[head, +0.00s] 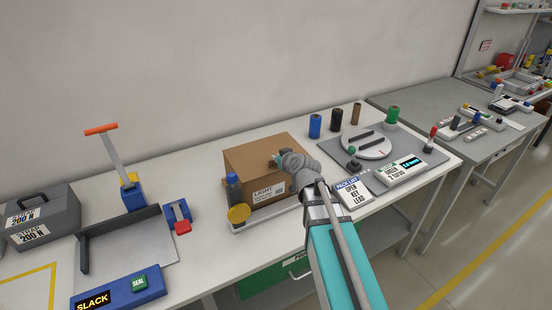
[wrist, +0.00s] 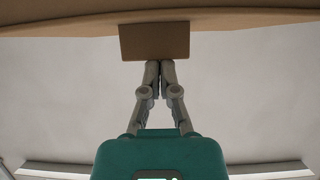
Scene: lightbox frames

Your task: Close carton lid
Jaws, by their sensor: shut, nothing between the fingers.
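The brown cardboard carton (head: 250,155) stands on the white bench in the head view, with a white label on its front. Its top looks flat and covered from this angle; whether the lid is fully down I cannot tell. My gripper (head: 277,160) is at the carton's right side near the top, partly hidden by my wrist. In the wrist view my gripper (wrist: 160,64) has its fingertips together and empty, at the lower edge of a small brown flap (wrist: 155,42). A wide brown cardboard panel (wrist: 70,20) spans the top of that view. Contact with the flap is unclear.
A blue bottle (head: 233,188) and a yellow round thing (head: 239,213) stand left of the carton. Several spools, including a blue one (head: 315,126), stand behind to the right. A turntable (head: 362,147) and a pick list sign (head: 354,193) lie right.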

